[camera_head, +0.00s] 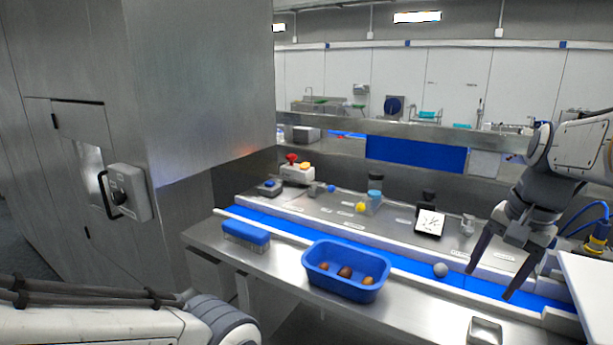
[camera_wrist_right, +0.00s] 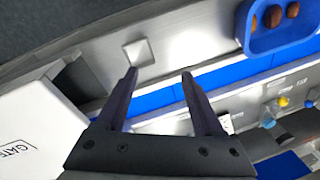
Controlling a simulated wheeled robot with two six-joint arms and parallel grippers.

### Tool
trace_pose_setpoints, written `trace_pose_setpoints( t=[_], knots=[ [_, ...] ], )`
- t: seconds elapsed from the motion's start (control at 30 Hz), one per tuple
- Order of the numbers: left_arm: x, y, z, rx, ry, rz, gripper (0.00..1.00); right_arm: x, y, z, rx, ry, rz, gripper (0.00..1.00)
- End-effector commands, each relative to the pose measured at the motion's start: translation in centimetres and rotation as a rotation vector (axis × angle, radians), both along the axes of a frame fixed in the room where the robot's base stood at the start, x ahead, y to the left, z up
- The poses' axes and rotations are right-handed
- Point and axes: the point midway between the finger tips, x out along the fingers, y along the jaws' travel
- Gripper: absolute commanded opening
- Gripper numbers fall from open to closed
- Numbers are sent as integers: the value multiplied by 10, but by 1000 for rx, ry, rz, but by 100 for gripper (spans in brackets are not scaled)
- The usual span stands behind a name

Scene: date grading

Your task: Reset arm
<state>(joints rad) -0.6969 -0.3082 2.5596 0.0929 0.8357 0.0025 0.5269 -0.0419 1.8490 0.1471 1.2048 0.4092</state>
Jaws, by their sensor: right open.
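My right gripper (camera_head: 489,284) hangs above the right end of the blue conveyor belt (camera_head: 402,262), fingers pointing down. Its fingers are apart with nothing between them; the right wrist view shows the same open fingers (camera_wrist_right: 159,78). My left arm shows only as a white and grey link at the lower left of the head view; its gripper is out of the picture.
A blue tray (camera_head: 318,288) with several brown dates stands on the steel counter's front edge. A blue brush (camera_head: 246,232) lies left of it. A white panel (camera_head: 590,285) stands close on the right.

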Motion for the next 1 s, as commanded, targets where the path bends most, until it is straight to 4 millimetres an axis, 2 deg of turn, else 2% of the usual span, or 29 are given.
trace_pose_setpoints(
  t=[0.27, 0.47, 0.57, 0.6, 0.73, 0.83, 1.0],
  knots=[
    [0, 0, -6, -1, -1, 0, 50, 3, 60, -23, -14, 8, 221, 69],
    [0, 0, -13, -1, -1, -1, 50, -8, 124, -52, -29, 18, 477, 69],
    [0, 0, -19, -1, -1, -1, 50, -25, 166, -73, -41, 24, 669, 69],
    [0, 0, -21, -1, -1, -1, 50, -36, 185, -83, -47, 28, 759, 69],
    [0, 0, -29, -1, -1, -1, 50, -79, 237, -116, -70, 31, 1068, 69],
    [0, 0, -34, -1, -1, -1, 50, -114, 262, -138, -87, 32, 1278, 69],
    [0, 0, -39, -1, -1, -2, 50, -157, 280, -162, -108, 29, 1525, 69]
  ],
)
